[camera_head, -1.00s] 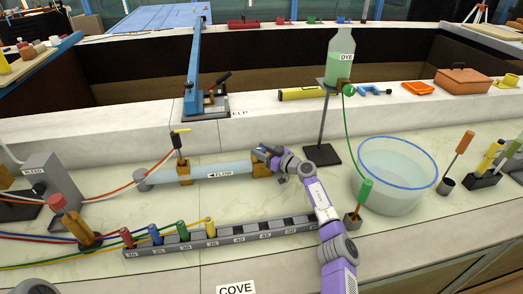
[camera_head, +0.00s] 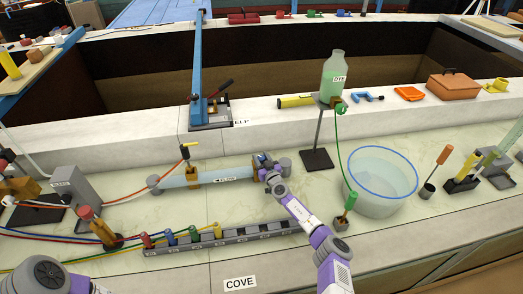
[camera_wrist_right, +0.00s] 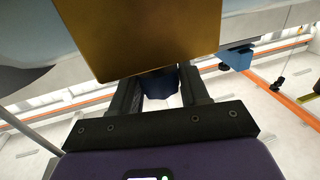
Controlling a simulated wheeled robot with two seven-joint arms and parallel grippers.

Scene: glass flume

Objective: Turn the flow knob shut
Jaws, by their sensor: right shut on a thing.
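The clear flow tube (camera_head: 215,177) lies across the bench in the head view, with a FLOW label on it and brass blocks around it. My right gripper (camera_head: 267,171) is at the tube's right end, by the brass block there. In the right wrist view its two dark fingers are shut on the dark blue flow knob (camera_wrist_right: 158,85). A large brass block (camera_wrist_right: 140,35) hides part of the knob, so its turn angle cannot be told. My left gripper is out of view; only part of my left arm shows at the bottom left.
A numbered rack (camera_head: 225,240) with coloured plugs lies in front of the tube. A clear basin (camera_head: 380,180) and a stand (camera_head: 317,158) with a green DYE bottle (camera_head: 337,80) are to the right. A grey box (camera_head: 75,190) stands at the left, with hoses nearby.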

